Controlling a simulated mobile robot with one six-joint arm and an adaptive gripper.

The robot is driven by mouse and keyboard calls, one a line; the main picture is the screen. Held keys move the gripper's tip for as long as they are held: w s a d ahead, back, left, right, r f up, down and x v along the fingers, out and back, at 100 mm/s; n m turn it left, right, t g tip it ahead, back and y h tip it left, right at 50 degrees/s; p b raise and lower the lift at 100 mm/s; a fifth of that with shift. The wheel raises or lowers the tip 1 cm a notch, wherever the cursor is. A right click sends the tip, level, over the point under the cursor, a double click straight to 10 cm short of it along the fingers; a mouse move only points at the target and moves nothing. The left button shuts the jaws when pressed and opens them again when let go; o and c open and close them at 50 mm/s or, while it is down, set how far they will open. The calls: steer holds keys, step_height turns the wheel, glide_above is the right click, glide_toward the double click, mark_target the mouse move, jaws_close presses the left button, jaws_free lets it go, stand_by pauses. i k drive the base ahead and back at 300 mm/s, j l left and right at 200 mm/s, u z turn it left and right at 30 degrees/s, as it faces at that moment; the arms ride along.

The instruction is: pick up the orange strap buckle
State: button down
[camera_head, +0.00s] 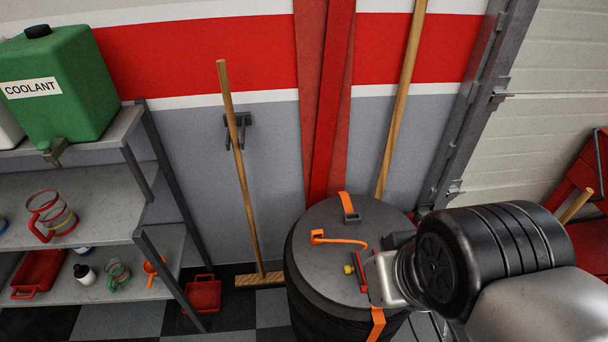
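An orange strap buckle (318,237) lies on the dark round lid of a drum (300,262), with a thin curved orange tail reaching right across the lid. A second orange strap with a grey buckle (350,213) hangs over the lid's back edge. Another orange strap (376,324) runs down the drum's front side. My gripper (400,240) is at the lid's right edge, to the right of the orange strap buckle and apart from it. Its fingers are mostly hidden by my own wrist, so its opening does not show.
A red post (328,110) and broom handles (400,100) stand behind the drum. Shelves with a green coolant jug (58,90) are at left.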

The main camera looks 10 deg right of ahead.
mark_target(317, 233)
steer(key=i+j+z, duration=0.2)
steer(key=z, duration=0.2)
steer(key=i+j+z, duration=0.2)
steer(key=j+z, duration=0.15)
steer(key=i+j+z, duration=0.1)
steer(key=j+z, duration=0.3)
